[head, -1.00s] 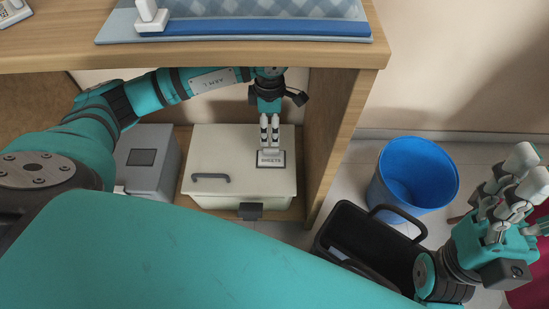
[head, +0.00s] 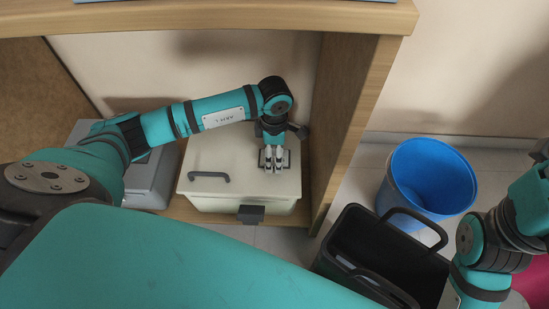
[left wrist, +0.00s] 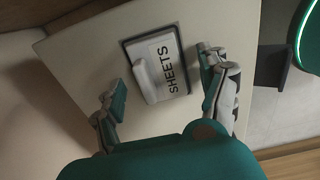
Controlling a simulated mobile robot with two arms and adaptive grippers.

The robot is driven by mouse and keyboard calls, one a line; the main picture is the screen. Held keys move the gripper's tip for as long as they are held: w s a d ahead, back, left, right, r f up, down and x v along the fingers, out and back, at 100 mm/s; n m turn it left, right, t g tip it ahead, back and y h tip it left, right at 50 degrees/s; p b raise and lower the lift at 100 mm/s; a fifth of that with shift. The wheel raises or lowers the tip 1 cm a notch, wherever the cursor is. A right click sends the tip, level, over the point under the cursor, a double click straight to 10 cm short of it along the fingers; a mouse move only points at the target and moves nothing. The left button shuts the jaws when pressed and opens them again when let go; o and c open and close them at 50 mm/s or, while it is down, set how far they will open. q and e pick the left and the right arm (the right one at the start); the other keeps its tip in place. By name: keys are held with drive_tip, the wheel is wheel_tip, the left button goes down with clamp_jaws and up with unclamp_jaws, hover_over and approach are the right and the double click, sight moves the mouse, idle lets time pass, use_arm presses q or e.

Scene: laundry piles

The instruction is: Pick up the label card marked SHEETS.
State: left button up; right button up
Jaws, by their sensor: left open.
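The SHEETS label card (left wrist: 168,62) is white with black letters and a dark border, and carries a raised white grip (left wrist: 147,80). It lies on the lid of the cream box (head: 220,160) inside the wooden shelf. In the head view the card (head: 286,158) is partly hidden by my fingers. My left gripper (left wrist: 158,74) is open, with one finger on each side of the card in the left wrist view; it also shows from above in the head view (head: 272,168). I cannot tell whether the fingers touch the card. My right gripper's fingers are out of view.
A grey box (head: 152,180) stands left of the cream box. The shelf's right side panel (head: 345,115) rises close to my left gripper, and its top board (head: 200,18) is above my arm. A blue bin (head: 432,178) and a black open basket (head: 385,238) stand on the floor at right.

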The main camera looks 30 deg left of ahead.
use_arm(q)
drive_tip(key=shift+c, duration=0.4)
drive_tip(key=c, duration=0.9)
drive_tip(key=shift+o, duration=0.2)
drive_tip(key=shift+r, duration=0.15)
